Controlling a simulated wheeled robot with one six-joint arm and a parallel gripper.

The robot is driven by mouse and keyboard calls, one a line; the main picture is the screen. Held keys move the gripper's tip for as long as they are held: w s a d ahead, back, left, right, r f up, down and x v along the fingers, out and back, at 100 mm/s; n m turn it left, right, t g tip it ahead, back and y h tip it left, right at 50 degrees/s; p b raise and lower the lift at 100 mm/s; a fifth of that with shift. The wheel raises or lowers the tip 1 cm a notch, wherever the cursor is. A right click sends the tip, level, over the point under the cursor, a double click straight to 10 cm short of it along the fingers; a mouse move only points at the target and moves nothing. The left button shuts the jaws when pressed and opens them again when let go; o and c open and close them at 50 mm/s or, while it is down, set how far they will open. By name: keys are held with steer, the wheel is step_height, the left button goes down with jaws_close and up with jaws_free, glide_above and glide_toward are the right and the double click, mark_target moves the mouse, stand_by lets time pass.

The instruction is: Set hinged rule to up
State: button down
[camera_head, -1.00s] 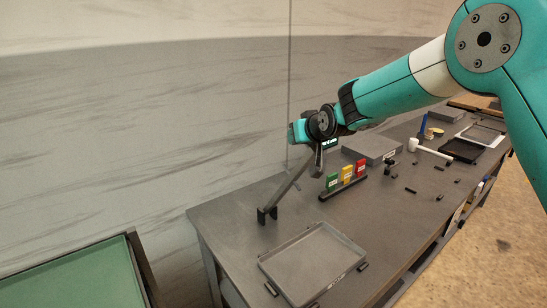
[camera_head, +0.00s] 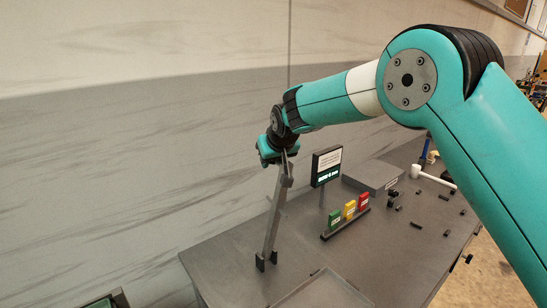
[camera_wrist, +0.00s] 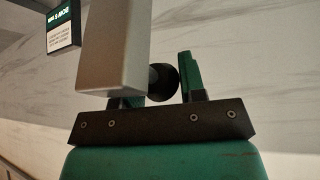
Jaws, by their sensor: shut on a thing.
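The hinged rule (camera_head: 273,222) is a long grey bar in the head view. It rises steeply from a small dark hinge bracket (camera_head: 266,261) on the table and leans a little to the right at its top. My gripper (camera_head: 286,167) is at the upper end of the rule. In the wrist view the rule (camera_wrist: 115,45) passes close in front of my gripper (camera_wrist: 160,82) and hides much of one finger. A round black knob (camera_wrist: 162,80) by the rule sits between the fingers, and the gripper is shut on it.
A small sign (camera_head: 326,165) on a post stands right of the rule. Green, yellow and red blocks (camera_head: 349,210) stand in a dark rack. A grey tray (camera_head: 318,290) lies in front, a grey box (camera_head: 373,175) behind. The wall is close behind my gripper.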

steer(key=shift+w+d, duration=0.15)
steer(key=shift+d, duration=0.1)
steer(key=c, duration=0.7)
jaws_free()
steer(key=shift+w+f, duration=0.1)
steer(key=shift+a, duration=0.25)
steer(key=b+v, duration=0.7)
steer(key=v, duration=1)
steer(key=shift+s, duration=0.25)
